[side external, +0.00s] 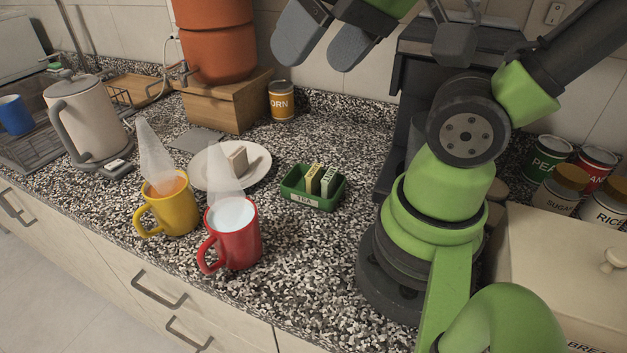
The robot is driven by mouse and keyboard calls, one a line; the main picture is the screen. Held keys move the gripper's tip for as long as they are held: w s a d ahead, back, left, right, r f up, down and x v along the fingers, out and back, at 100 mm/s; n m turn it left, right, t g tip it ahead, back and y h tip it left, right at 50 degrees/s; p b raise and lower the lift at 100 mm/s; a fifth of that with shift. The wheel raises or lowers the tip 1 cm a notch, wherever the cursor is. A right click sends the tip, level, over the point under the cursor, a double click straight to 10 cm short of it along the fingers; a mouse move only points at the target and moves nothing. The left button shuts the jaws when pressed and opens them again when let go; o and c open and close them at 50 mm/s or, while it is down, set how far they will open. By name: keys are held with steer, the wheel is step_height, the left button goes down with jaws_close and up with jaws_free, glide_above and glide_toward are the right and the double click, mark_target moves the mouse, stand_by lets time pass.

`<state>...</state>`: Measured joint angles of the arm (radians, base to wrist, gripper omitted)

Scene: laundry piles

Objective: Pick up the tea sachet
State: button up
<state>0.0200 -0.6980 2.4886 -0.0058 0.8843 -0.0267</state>
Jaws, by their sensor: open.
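Two tea sachets stand upright in a small green tray with a "TEA" label (305,196). One sachet (314,178) is yellowish and the other sachet (328,182) beside it is paler green. My gripper (322,50) is at the top of the side external view, above and behind the tray, with its grey fingers apart and nothing between them. It is well clear of the sachets. The upper part of the gripper is cut off by the frame edge.
A steaming yellow mug (172,213) and red mug (237,238) stand left of the tray. Behind them is a white plate (205,178) with a small block (237,159). A corn can (282,102) stands at the back. Speckled counter in front of the tray is clear.

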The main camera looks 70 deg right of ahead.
steer(key=w+d+f+n+g+h, duration=0.2)
steer(key=w+d+f+g, duration=0.2)
steer(key=w+d+f, duration=0.2)
steer(key=n+g, duration=0.2)
steer(key=g, duration=0.1)
glide_above(313, 170)
step_height(313, 170, down, 11)
steer(key=f, duration=0.3)
steer(key=shift+s+a+f, duration=0.15)
steer(key=shift+s+f, duration=0.05)
steer(key=shift+s, duration=0.1)
steer(key=shift+w+f, duration=0.15)
steer(key=shift+f, duration=1.5)
steer(key=shift+w+f, duration=0.1)
steer(key=shift+f, duration=1.5)
steer(key=c, duration=1)
